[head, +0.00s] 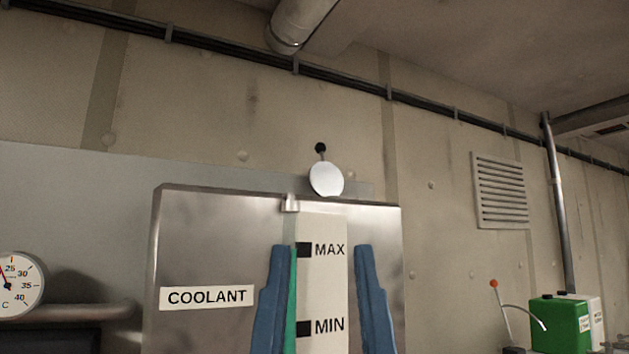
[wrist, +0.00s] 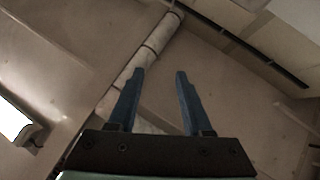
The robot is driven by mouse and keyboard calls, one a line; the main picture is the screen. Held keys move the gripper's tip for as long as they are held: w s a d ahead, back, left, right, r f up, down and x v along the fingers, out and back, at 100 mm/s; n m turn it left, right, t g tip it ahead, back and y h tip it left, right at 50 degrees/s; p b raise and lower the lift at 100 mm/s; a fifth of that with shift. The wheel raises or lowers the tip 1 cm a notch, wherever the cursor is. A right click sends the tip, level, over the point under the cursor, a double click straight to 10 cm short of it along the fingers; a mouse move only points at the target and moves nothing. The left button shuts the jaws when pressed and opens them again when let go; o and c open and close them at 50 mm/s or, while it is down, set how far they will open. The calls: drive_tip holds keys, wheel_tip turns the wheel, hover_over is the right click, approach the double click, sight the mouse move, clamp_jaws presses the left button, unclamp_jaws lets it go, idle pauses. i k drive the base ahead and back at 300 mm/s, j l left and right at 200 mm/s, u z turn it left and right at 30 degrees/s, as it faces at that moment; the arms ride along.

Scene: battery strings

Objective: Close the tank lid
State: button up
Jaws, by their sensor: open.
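The metal coolant tank (head: 215,245) stands ahead in the head view, with a COOLANT label and a pale strip marked MAX and MIN. The tank lid (head: 326,179), a round pale disc, stands raised above the tank's top edge, its face towards me. A small black knob (head: 320,147) on a short stem shows just above it. My gripper (head: 316,246) is open and empty, its two blue fingers pointing up in front of the tank, below the lid. The fingers also show apart in the wrist view (wrist: 161,71), with no lid or tank recognisable there. The tank's opening is hidden.
A dial gauge (head: 17,285) and a pipe (head: 85,313) are at the left. A green box (head: 556,322) and a lever with an orange knob (head: 494,284) are at the lower right.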

sight(325, 179)
drive_tip(key=i+l+u, duration=0.15)
drive_tip(key=l, duration=0.2)
drive_tip(key=i+l+u, duration=0.1)
drive_tip(key=l, duration=0.25)
drive_tip(key=i+l+u, duration=0.15)
drive_tip(key=i+l, duration=0.15)
drive_tip(key=i+l+u, duration=0.1)
drive_tip(key=l, duration=0.35)
drive_tip(key=i+l+u, duration=0.15)
drive_tip(key=l, duration=0.25)
